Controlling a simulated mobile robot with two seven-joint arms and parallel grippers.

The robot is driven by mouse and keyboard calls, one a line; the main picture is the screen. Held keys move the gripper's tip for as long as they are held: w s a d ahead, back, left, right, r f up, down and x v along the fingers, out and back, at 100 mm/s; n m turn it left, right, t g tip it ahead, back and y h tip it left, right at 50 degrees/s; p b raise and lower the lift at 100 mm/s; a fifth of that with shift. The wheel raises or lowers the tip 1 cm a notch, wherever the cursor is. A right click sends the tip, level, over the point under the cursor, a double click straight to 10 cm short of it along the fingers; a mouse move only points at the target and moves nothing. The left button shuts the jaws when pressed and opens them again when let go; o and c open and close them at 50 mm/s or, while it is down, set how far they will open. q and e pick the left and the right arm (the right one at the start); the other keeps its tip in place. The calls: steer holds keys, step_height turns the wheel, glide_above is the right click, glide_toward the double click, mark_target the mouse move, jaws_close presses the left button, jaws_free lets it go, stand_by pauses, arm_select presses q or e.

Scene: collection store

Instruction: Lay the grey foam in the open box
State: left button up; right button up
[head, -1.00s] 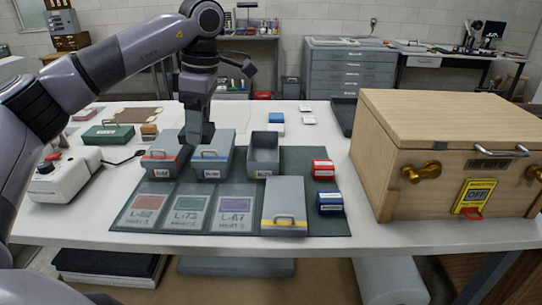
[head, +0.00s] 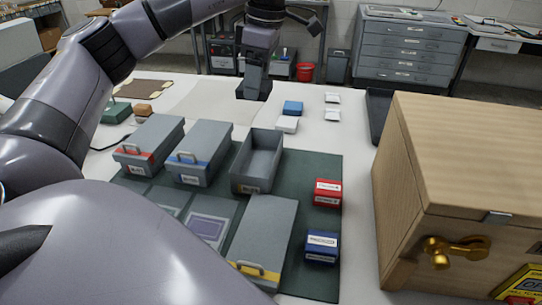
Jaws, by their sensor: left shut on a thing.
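The open box (head: 277,160) is a grey tray-like box with no lid on. It stands on the dark green mat, right of two lidded grey boxes, and looks empty. My left gripper (head: 254,88) is beyond the open box, over the far part of the white table. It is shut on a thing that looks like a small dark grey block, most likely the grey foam. The fingers and the block are hard to tell apart. My right gripper is not in view.
A grey lid-like piece (head: 265,235) lies in front. Red (head: 327,192) and blue blocks (head: 321,246) sit right. A wooden cabinet (head: 455,150) blocks the right.

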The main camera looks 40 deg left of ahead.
arm_select(q)
steer(key=shift+w+f, duration=0.1)
steer(key=shift+f, duration=0.35)
step_height(320, 180, down, 9)
steer(key=b, duration=0.5)
glide_above(258, 168)
steer(key=f, duration=0.4)
steer(key=shift+w+d+f, duration=0.15)
steer(key=shift+d+f, duration=0.05)
steer(key=shift+f, duration=2.85)
steer(key=shift+f, duration=0.1)
steer(key=o, duration=1.1)
